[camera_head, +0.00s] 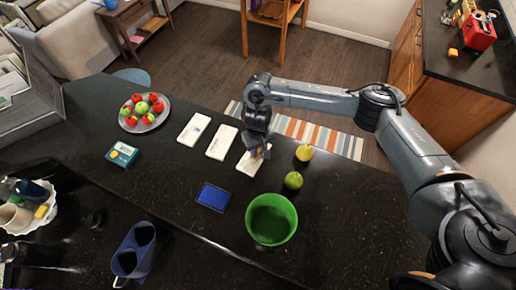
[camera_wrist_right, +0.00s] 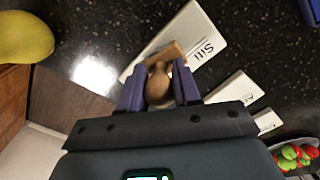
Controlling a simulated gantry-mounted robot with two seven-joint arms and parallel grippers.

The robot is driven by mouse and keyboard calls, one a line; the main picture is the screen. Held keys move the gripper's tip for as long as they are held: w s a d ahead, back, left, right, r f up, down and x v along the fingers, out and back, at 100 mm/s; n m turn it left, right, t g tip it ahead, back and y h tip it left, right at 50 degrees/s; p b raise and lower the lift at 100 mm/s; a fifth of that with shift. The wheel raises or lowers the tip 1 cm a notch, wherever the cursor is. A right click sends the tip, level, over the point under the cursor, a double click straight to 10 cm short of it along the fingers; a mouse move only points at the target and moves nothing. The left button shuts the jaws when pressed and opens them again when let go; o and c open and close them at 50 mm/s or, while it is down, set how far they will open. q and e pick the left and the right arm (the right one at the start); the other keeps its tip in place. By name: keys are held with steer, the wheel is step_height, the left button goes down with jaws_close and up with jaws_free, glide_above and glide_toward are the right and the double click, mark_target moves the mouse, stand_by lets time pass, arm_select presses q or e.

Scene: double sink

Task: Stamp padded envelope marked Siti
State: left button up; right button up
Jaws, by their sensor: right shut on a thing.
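Three pale envelopes lie in a row on the dark counter in the head view: a left one (camera_head: 194,130), a middle one (camera_head: 221,142) and a right one (camera_head: 249,165). In the right wrist view the nearest envelope (camera_wrist_right: 187,37) reads "Siti". My right gripper (camera_head: 258,147) is shut on a wooden stamp (camera_wrist_right: 159,82), whose base is at the Siti envelope; whether it touches cannot be told. A blue ink pad (camera_head: 213,197) lies in front of the envelopes. My left gripper is not in view.
A green bucket (camera_head: 271,220), a green pear (camera_head: 293,180) and a yellow pear (camera_head: 304,153) stand close to the right envelope. A fruit plate (camera_head: 144,125), a teal device (camera_head: 122,154) and a blue two-hole holder (camera_head: 135,250) are further left.

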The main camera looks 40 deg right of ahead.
steer(key=shift+f, duration=0.55)
stand_by(0.4)
stand_by(0.4)
stand_by(0.6)
steer(key=shift+p, duration=0.35)
stand_by(0.4)
steer(key=shift+f, duration=0.1)
stand_by(0.7)
